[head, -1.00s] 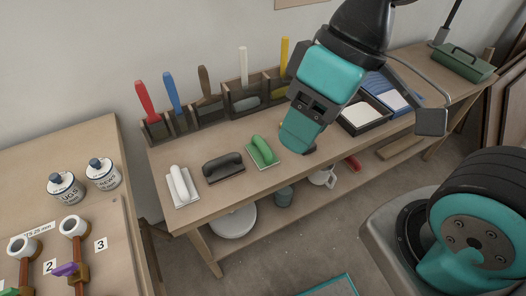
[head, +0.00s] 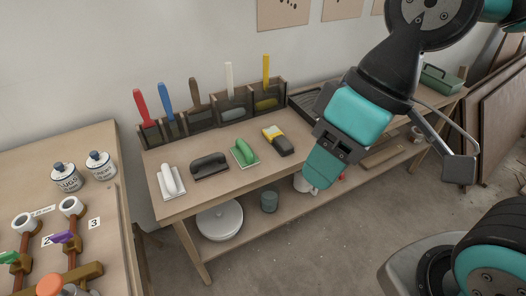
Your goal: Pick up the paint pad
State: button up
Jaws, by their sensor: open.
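Several handled hand tools lie in a row on the wooden bench, and I cannot tell for certain which is the paint pad. They are a white-handled one on a white plate (head: 171,182), a dark grey one (head: 210,166), a green one on a pale base (head: 244,153) and a yellow-and-black one (head: 278,141). My gripper (head: 322,172) is open, in front of the bench's front edge, right of and apart from these tools. No object shows in its jaws, whose inner side is partly hidden.
A divided wooden rack (head: 220,117) with upright coloured handles stands along the wall. My arm partly hides a dark tray (head: 305,103) behind it. A green toolbox (head: 440,80) sits at the far right. A lower shelf holds a white lidded bucket (head: 220,220) and a grey pot (head: 269,201).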

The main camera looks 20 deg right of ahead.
aim_at(244, 151)
jog(key=z, duration=0.6)
jog(key=i, duration=0.65)
jog(key=u, duration=1.55)
